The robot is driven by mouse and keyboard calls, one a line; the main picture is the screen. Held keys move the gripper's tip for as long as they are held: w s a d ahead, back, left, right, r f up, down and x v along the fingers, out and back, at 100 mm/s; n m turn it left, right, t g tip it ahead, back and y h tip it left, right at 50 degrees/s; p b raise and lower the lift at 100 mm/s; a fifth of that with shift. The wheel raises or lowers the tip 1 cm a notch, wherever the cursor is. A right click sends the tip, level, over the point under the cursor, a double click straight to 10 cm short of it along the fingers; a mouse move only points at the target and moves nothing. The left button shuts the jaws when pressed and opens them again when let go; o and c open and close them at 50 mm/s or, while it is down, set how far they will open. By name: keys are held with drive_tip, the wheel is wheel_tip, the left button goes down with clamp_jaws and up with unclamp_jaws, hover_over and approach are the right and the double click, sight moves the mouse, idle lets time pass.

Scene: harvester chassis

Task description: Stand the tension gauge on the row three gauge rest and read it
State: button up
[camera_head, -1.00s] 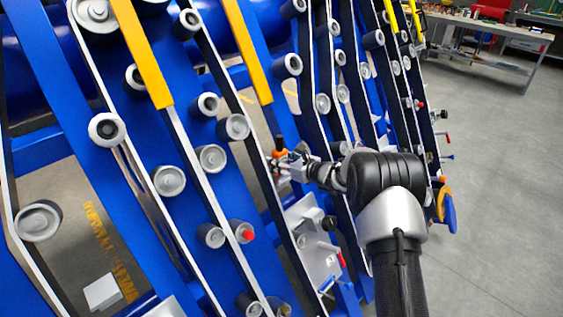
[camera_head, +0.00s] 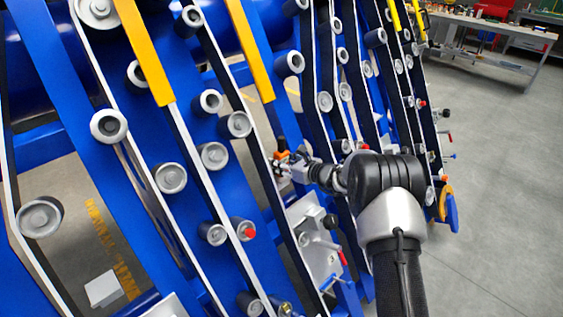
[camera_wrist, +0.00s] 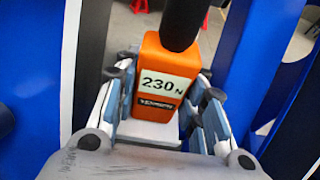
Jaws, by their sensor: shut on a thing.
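The tension gauge (camera_wrist: 165,85) is an orange block with a label reading "230 N" in the wrist view. A black cylindrical part rises from its top. The gauge (camera_head: 282,155) is small and orange in the head view, beside a belt's white edge. My gripper (camera_wrist: 165,92) has its two fingers on either side of the gauge and is shut on it. It also shows in the head view (camera_head: 293,166). A white surface lies below the gauge in the wrist view; I cannot tell whether this is the gauge rest or whether they touch.
Blue frames, dark belts with white edges and several grey rollers (camera_head: 171,177) crowd around my gripper. A silver plate (camera_head: 322,258) with a black knob and red handle lies below it. Yellow guards (camera_head: 250,50) hang above. Open grey floor (camera_head: 490,190) and a workbench (camera_head: 490,42) are at right.

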drive_tip(key=o, duration=1.1)
drive_tip(key=shift+o, duration=0.2)
drive_tip(key=shift+f, duration=0.1)
drive_tip(key=v, duration=1.2)
